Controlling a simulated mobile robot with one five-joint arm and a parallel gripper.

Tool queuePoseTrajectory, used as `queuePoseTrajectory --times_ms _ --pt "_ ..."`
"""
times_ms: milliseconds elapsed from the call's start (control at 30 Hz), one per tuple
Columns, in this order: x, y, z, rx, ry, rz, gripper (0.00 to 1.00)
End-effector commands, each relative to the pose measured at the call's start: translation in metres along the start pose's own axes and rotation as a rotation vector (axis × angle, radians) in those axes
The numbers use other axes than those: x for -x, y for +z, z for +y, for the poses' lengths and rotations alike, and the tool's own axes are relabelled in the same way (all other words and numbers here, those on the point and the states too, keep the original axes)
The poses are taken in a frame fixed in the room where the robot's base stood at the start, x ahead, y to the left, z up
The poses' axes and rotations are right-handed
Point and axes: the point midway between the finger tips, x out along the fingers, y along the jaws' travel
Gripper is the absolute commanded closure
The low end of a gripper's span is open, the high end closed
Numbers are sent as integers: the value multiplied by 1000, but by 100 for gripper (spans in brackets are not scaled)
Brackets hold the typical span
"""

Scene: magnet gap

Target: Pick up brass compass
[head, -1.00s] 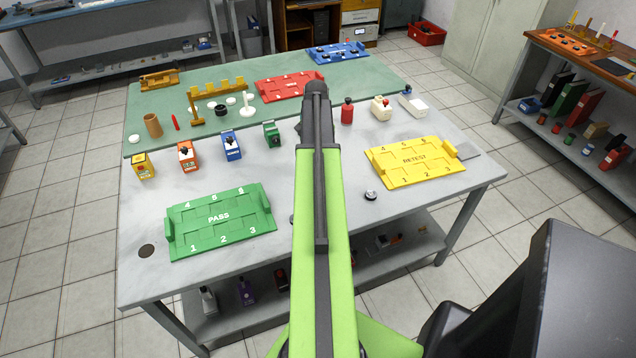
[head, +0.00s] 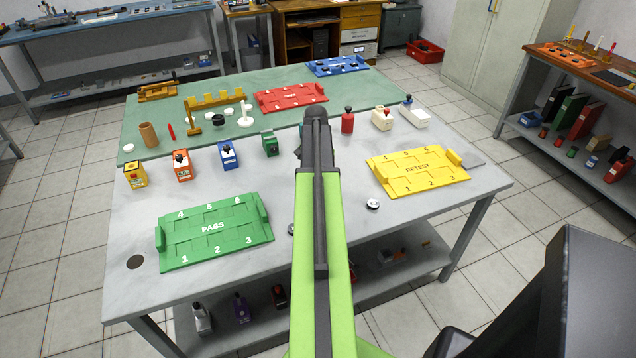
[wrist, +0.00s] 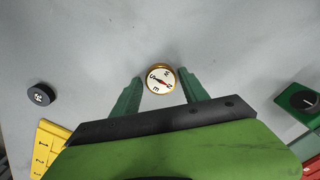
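The brass compass (wrist: 160,79) lies on the grey tabletop in the wrist view, with a brass rim, a white face and a red and black needle. My gripper (wrist: 160,77) is open, with one green finger on each side of the compass and a visible gap to both. I cannot tell whether the fingertips are level with the compass or above it.
A black disc (wrist: 40,95) and the yellow RETEST tray (wrist: 50,146) are left in the wrist view; a green box with a dial (wrist: 299,101) is right. In the head view the green PASS tray (head: 213,231) is left of my arm. The tabletop around the compass is clear.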

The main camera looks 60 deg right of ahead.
Motion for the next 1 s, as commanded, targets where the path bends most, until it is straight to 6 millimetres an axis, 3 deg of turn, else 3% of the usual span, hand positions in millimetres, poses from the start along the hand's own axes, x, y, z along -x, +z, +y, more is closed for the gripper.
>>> queuePoseTrajectory --times_ms 67,367,667,867,1000 --pt "0 0 0 0 0 0 60" --pt "0 0 0 1 0 0 99" --pt "3 0 0 1 0 0 100" --pt "25 0 0 1 0 0 100" --pt "50 0 0 1 0 0 100"
